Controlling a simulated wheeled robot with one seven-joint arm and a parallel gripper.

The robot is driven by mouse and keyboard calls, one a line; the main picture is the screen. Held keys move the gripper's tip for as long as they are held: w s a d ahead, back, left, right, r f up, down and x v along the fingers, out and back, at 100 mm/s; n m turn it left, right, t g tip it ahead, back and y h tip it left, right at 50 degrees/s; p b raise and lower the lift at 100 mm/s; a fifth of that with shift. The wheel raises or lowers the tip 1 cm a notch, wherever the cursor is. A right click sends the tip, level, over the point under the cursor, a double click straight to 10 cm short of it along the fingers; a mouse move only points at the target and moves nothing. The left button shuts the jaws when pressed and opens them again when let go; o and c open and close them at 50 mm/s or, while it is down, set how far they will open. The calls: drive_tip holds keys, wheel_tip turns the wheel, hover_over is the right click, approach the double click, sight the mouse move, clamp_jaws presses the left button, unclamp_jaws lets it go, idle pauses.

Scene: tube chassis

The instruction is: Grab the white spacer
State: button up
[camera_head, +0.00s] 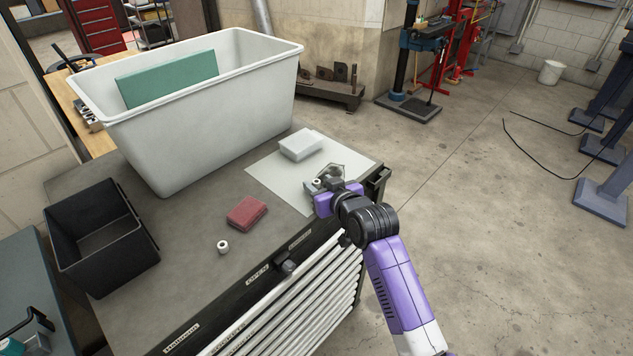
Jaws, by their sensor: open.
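A small white ring-shaped spacer (222,247) lies on the grey top of the tool cabinet, near its front edge and left of my gripper. A second small pale ring-like piece (316,183) shows right beside my gripper; I cannot tell whether it lies between the fingers. My gripper (322,185) is open and low over the front right part of a white sheet. The purple wrist hides part of the fingers and what is under them.
A red box (247,212) lies between the left spacer and the sheet (268,171). A white box (301,145) and a metal part (338,171) are on the sheet. A black bin (98,245) stands left; a large white tub (215,135) holding a green block (166,79) stands behind.

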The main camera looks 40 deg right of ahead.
drive_tip(key=shift+w+d+f, duration=0.2)
drive_tip(key=shift+w, duration=0.15)
clamp_jaws()
